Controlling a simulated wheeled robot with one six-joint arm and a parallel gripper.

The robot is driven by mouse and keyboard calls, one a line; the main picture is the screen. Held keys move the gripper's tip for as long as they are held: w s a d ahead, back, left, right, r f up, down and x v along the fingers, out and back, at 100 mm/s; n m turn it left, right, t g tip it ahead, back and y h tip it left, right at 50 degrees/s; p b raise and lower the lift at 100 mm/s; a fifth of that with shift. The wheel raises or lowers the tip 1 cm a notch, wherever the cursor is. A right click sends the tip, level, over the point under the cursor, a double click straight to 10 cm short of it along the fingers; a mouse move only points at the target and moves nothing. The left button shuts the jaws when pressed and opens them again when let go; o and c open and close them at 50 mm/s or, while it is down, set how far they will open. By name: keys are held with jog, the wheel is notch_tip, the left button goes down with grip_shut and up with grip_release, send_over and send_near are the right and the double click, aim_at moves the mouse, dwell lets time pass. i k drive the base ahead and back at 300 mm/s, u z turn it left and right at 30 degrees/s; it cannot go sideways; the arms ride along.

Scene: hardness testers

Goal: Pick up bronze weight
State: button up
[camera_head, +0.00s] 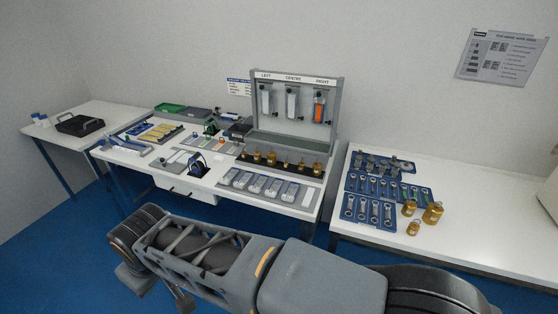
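Three bronze-coloured weights with top knobs or rings stand upright on the right table: a large one (433,213) at the right, a medium one (409,208) behind left, and a small one (413,229) in front. Several more bronze-coloured weights (271,159) stand in a row on a black rack (243,158) on the middle table. I cannot tell which one is meant. My arm's grey links cross the foreground, below and in front of the tables. My gripper cannot be made out.
Blue trays (349,213) holding metal parts lie left of the three weights. A grey frame (339,110) with gauges rises at the back of the middle table. A black tray (80,123) sits on the left table.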

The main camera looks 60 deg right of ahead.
aim_at(301, 165)
jog(key=z, duration=0.4)
jog(key=i, duration=0.95)
jog(key=z, duration=1.45)
jog(key=i, duration=0.75)
jog(key=z, duration=0.7)
